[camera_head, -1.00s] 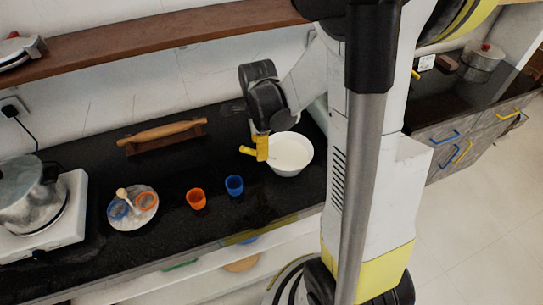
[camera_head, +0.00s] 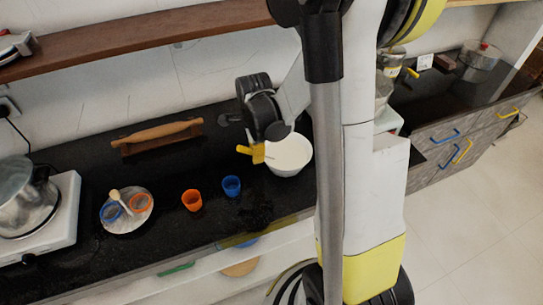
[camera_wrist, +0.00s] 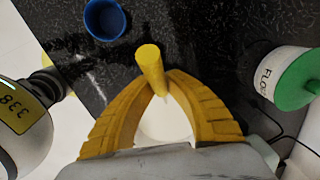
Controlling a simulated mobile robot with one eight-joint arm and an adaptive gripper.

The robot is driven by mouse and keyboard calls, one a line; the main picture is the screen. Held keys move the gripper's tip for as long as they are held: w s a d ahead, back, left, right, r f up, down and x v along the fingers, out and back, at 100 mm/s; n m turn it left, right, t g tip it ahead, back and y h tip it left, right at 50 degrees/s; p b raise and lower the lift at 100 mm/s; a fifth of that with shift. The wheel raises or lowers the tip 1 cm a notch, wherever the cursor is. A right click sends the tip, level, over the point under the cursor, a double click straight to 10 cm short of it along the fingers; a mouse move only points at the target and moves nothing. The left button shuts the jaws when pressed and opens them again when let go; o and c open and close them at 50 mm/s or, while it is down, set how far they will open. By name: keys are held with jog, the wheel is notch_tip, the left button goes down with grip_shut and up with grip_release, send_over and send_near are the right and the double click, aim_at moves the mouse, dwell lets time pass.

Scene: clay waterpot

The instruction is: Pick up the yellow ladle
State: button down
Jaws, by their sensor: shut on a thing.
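The yellow ladle (camera_wrist: 150,60) shows in the wrist view as a thick yellow handle end rising between my fingertips. In the head view its handle (camera_head: 243,149) sticks out to the left of the fingers. The rest of the ladle is hidden. My gripper (camera_wrist: 158,90) has its two yellow fingers closed on the handle. In the head view my gripper (camera_head: 258,153) is at the left rim of a white bowl (camera_head: 291,157). I cannot tell whether the ladle touches the bowl.
A blue cup (camera_head: 232,186) and an orange cup (camera_head: 192,200) stand left of the bowl on the black counter. A plate (camera_head: 125,224) with small items and a rolling pin (camera_head: 157,134) lie further left. A green-lidded canister (camera_wrist: 283,78) shows in the wrist view.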

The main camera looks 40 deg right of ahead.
jog(key=shift+r+p, duration=0.3)
jog(key=shift+r, duration=0.2)
jog(key=r, duration=0.1)
jog(key=r+p, duration=0.1)
jog(key=s+r+p, duration=0.1)
jog(key=r, duration=0.1)
jog(key=shift+d+r, duration=0.1)
jog(key=shift+d, duration=0.2)
jog(key=s+d+r+p, duration=0.3)
jog(key=s+d+r, duration=0.2)
jog(key=s, duration=0.3)
jog(key=shift+s+d+r, duration=0.3)
jog(key=shift+d+r, duration=0.1)
jog(key=shift+d, duration=0.15)
jog(key=shift+w, duration=0.1)
